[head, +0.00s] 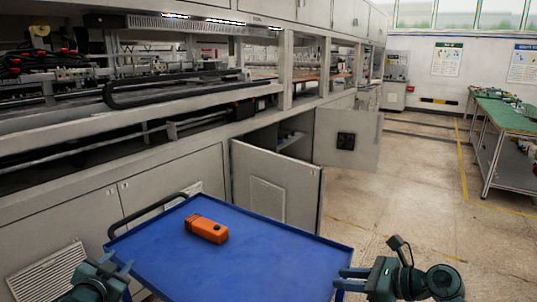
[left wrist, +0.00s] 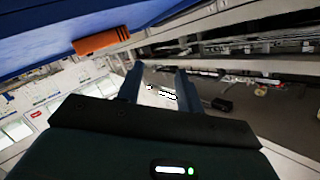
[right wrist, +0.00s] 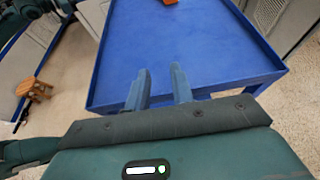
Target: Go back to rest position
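My left gripper (head: 117,270) is at the lower left of the head view, beside the near left edge of the blue cart. Its two fingers (left wrist: 157,84) are apart with nothing between them in the left wrist view. My right gripper (head: 343,279) is at the lower right, by the cart's right edge. Its fingers (right wrist: 160,84) are apart and empty in the right wrist view. An orange device (head: 207,229) with a dark end lies on the cart top, apart from both grippers. It also shows in the left wrist view (left wrist: 102,42).
The blue cart (head: 270,262) has a raised rim and a black handle (head: 150,212). Behind it, a grey machine has two open cabinet doors (head: 275,187) (head: 347,138). Open floor (head: 420,200) lies to the right, before a green-topped table (head: 508,118). A wooden stool (right wrist: 35,88) stands left in the right wrist view.

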